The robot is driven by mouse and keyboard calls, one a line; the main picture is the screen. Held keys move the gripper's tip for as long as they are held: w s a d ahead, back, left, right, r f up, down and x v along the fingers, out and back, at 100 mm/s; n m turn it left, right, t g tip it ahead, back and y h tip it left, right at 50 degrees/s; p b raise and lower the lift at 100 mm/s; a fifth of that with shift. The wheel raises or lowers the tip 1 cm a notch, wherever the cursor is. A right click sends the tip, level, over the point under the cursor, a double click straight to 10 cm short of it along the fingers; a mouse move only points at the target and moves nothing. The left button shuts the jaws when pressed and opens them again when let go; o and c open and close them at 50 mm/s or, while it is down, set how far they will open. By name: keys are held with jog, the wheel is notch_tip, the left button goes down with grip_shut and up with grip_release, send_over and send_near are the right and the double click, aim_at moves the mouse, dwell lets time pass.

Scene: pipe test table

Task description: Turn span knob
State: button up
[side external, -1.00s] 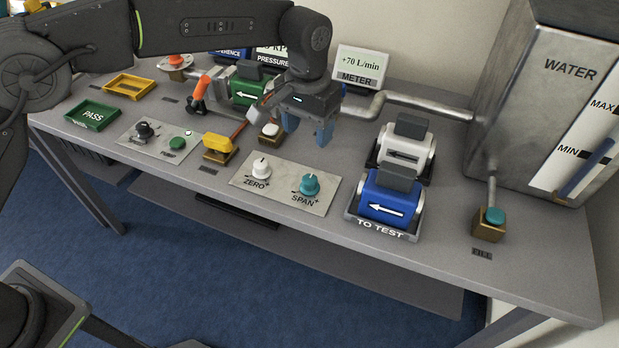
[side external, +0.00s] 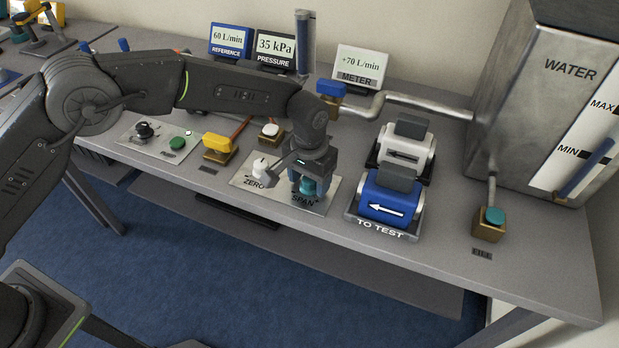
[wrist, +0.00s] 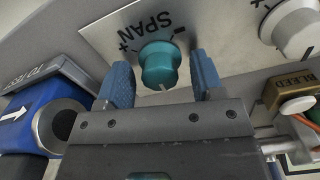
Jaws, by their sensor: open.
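The teal span knob (side external: 307,187) stands on a light metal plate (side external: 318,205) marked ZERO and SPAN. My gripper (side external: 308,182) points down over it, with blue fingers on either side of the knob. In the wrist view the knob (wrist: 161,65) sits between the two open fingers of my gripper (wrist: 162,82), with visible gaps on both sides. The SPAN lettering with plus and minus marks is readable beside the knob there. In the side view my fingers partly hide the knob.
The white zero knob (side external: 260,166) is close on the left. The blue TO TEST meter (side external: 390,200) stands close on the right. A yellow-handled valve (side external: 219,146) lies farther left. The table's front edge is bare.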

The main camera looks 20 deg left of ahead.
jog(key=shift+f, duration=0.1)
jog(key=shift+c, duration=0.4)
jog(key=c, duration=0.8)
jog(key=shift+c, duration=0.2)
jog(key=shift+n, duration=0.3)
jog(key=n, duration=0.6)
jog(key=shift+n, duration=0.3)
jog(key=n, duration=0.3)
jog(key=shift+n, duration=2.2)
